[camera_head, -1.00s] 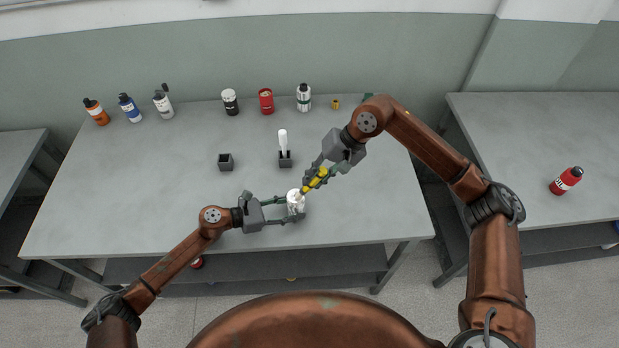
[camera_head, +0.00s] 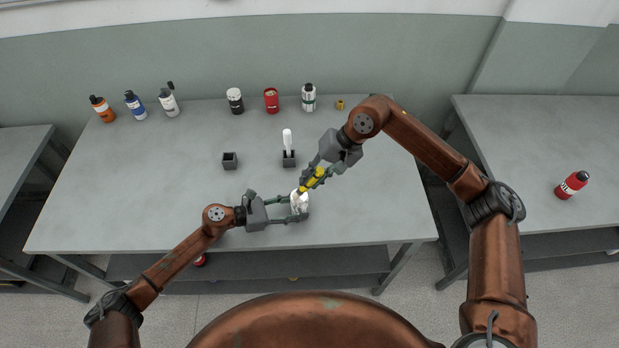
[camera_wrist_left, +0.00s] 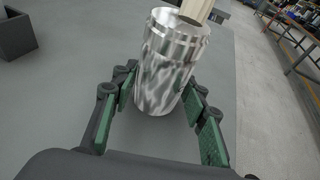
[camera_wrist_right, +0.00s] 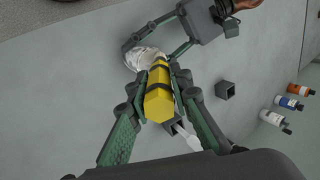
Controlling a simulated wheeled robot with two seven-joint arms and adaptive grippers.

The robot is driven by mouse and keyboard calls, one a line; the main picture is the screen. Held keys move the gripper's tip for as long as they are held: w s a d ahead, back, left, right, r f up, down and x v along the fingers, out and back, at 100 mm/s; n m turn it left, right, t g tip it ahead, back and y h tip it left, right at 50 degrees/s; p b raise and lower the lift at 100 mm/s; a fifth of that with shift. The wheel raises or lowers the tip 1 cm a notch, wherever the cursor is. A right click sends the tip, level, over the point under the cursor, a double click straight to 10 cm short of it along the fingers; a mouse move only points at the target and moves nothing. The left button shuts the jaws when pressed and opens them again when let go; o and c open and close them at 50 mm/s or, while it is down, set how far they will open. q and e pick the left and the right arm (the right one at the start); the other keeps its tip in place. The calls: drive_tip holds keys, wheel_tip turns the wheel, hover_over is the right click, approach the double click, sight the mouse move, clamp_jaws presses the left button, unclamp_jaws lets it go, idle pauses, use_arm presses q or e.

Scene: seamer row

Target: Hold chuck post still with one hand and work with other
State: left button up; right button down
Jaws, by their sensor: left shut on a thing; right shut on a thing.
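The chuck post (camera_head: 301,204) is a shiny silver cylinder standing near the front of the table. My left gripper (camera_head: 297,206) is shut on it, with its fingers on either side. In the left wrist view the post (camera_wrist_left: 165,70) stands between the green pads, with a pale rod end in its top. My right gripper (camera_head: 318,174) is shut on a yellow tool with black bands (camera_head: 315,177). In the right wrist view the yellow tool (camera_wrist_right: 159,100) points at the post's top; whether it is seated there is hidden.
Behind the grippers are an empty dark square holder (camera_head: 230,162) and another holder (camera_head: 289,160) with a white-handled item upright. Several bottles and cans, including a red can (camera_head: 271,101), stand along the back. A small brass piece (camera_head: 340,104) is there too. The table's left front is clear.

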drive_tip(key=shift+d, duration=1.05)
drive_tip(key=shift+a, duration=1.6)
drive_tip(key=shift+w+d+f, duration=0.1)
drive_tip(key=shift+w+d, duration=0.3)
drive_tip(key=shift+d, duration=0.45)
idle(4.2)
